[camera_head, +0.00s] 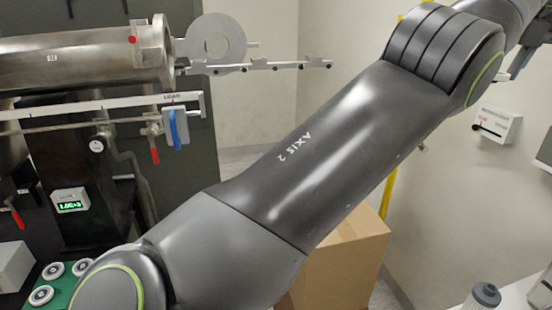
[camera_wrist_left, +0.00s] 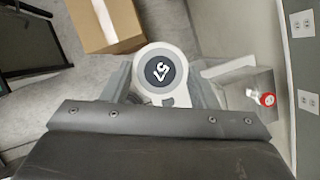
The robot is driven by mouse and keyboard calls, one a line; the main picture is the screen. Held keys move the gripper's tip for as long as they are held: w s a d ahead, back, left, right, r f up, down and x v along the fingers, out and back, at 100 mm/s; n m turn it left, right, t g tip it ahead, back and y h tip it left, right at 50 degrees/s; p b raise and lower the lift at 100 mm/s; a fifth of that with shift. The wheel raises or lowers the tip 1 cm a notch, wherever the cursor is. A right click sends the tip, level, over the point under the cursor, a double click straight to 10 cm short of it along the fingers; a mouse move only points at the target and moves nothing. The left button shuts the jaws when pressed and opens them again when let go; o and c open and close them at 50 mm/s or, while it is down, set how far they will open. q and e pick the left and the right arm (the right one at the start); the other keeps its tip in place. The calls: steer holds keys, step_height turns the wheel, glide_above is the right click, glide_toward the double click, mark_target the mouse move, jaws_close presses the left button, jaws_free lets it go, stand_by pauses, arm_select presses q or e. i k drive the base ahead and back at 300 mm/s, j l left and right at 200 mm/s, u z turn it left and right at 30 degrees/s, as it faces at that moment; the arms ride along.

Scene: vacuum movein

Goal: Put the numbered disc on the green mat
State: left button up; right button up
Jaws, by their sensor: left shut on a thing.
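The numbered disc (camera_wrist_left: 160,72) is a pale round piece with a dark centre and white digits that look like 57. It shows in the left wrist view, with a light tab below it. My left gripper (camera_wrist_left: 162,92) is shut on it and holds it up off the floor. In the head view my left arm crosses the picture from lower left to upper right, and the disc cannot be made out there. The green mat (camera_head: 62,290) is at the lower left, partly hidden by my arm. Several light discs (camera_head: 52,270) with dark centres lie on it. My right gripper is not in view.
A steel chamber (camera_head: 85,57) with a metal rail (camera_head: 270,65) fills the upper left. A display box (camera_head: 71,200) stands below it. A cardboard box (camera_head: 345,260) is on the floor behind my arm. A wall box (camera_head: 495,125) is at right.

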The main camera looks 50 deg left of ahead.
mark_target(71, 291)
steer(key=k+l+u, duration=0.1)
steer(key=u, duration=1.25)
